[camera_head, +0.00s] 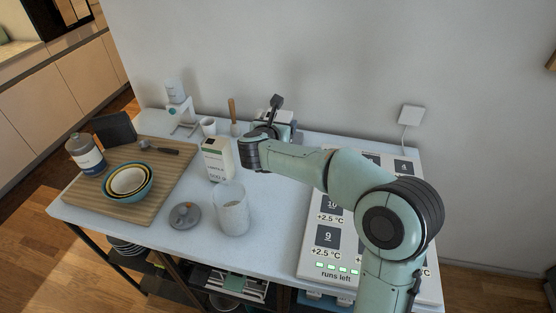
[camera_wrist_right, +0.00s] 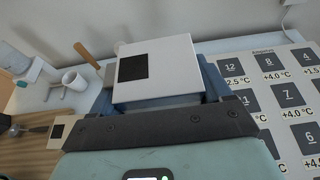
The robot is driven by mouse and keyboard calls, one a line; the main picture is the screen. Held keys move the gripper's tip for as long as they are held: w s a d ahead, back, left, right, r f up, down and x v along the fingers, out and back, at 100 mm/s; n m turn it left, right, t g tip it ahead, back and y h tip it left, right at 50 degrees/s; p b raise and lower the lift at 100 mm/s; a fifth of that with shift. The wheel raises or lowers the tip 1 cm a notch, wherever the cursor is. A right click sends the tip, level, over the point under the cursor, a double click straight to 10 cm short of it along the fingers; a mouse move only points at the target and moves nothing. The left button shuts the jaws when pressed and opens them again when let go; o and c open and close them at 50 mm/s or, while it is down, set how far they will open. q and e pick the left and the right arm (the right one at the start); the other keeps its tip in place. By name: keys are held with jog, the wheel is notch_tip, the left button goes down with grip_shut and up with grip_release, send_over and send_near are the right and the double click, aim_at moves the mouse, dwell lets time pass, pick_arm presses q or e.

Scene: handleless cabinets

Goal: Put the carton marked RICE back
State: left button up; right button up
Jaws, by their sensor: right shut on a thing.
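My right gripper (camera_head: 268,133) reaches over the back middle of the table, its fingers mostly hidden by the arm in the head view. In the right wrist view it is shut on a white carton (camera_wrist_right: 178,55) with a dark square on its face. No mark on it can be read as RICE. My left gripper is not in view.
A frosted jar (camera_head: 231,210) and a grey lid (camera_head: 184,216) stand at the front. Nested bowls (camera_head: 128,183) sit on a wooden board (camera_head: 165,175) beside a labelled canister (camera_head: 86,156). A white mug (camera_head: 208,126) stands at the back. A numbered panel (camera_head: 318,248) covers the right side.

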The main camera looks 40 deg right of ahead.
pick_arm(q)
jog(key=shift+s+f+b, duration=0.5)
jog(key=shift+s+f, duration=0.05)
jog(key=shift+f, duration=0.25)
pick_arm(e)
notch_tip(320, 180, down, 11)
jog(key=shift+f, duration=0.2)
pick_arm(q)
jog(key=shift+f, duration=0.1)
pick_arm(e)
jog(key=shift+w+f, duration=0.1)
jog(key=shift+f, duration=0.1)
jog(key=o, duration=1.7)
jog(key=shift+o, duration=0.7)
jog(key=shift+r, duration=0.2)
pick_arm(q)
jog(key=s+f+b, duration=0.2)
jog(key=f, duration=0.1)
jog(key=shift+b, duration=0.3)
pick_arm(e)
jog(key=v, duration=1.2)
